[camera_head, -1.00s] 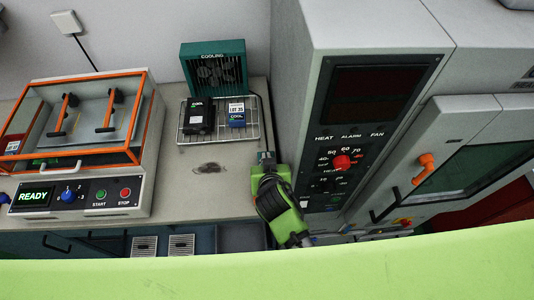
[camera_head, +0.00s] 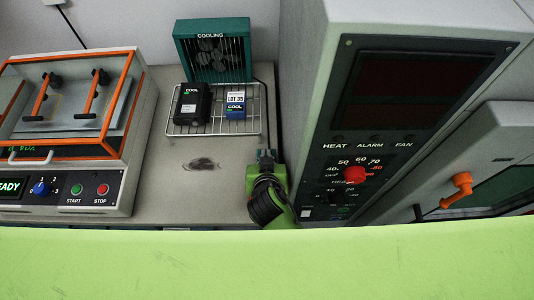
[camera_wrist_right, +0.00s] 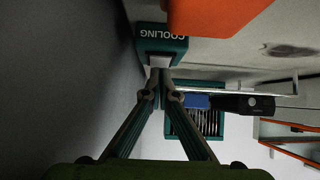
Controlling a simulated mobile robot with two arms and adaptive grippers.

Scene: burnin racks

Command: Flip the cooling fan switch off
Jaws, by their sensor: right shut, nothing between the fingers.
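The teal cooling fan (camera_head: 212,50) stands behind a wire rack at the back of the bench in the head view. A small teal box labelled COOLING (camera_wrist_right: 162,35) shows upside down in the right wrist view, with a pale piece (camera_wrist_right: 160,61) on the side facing my fingers. I cannot tell the switch position. My right gripper (camera_wrist_right: 163,73) is shut and empty, with its tips at or very close to the pale piece; I cannot tell whether they touch. In the head view my right gripper (camera_head: 264,170) is at the bench's right edge. My left gripper is out of view.
A tall grey cabinet with a red knob (camera_head: 355,174) stands close to the right of my gripper. The wire rack (camera_head: 188,129) holds a black and a blue box. An orange-framed machine (camera_head: 62,150) is at left.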

